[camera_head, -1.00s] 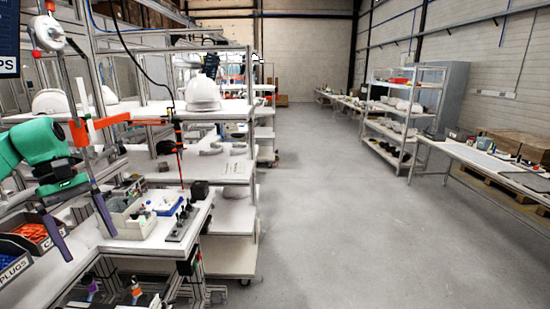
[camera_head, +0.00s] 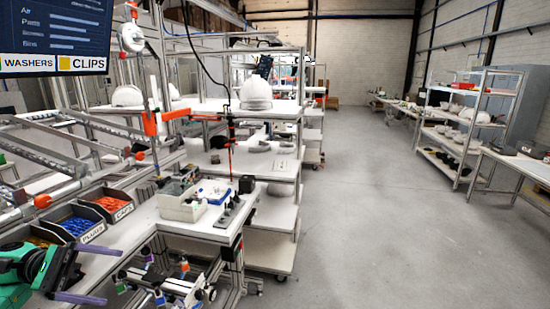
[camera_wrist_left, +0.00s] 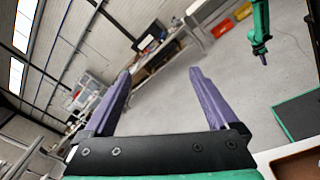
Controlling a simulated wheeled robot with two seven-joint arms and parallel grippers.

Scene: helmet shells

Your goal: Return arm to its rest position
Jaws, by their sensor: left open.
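My left gripper (camera_head: 112,275) is at the lower left corner of the head view, beside the front edge of the workbench. Its two purple fingers are spread, with nothing between them. In the left wrist view the same gripper (camera_wrist_left: 160,72) shows both fingers apart and empty, with open floor beyond. Part of my green left arm is cut off by the picture's edge. My right gripper does not show in the head view.
The workbench (camera_head: 165,212) holds bins of blue (camera_head: 76,226) and orange (camera_head: 116,204) parts and a grey tray (camera_head: 181,207). A white helmet shell (camera_head: 256,94) stands on a shelf. The wrist view shows a green arm (camera_wrist_left: 261,25) of unclear ownership.

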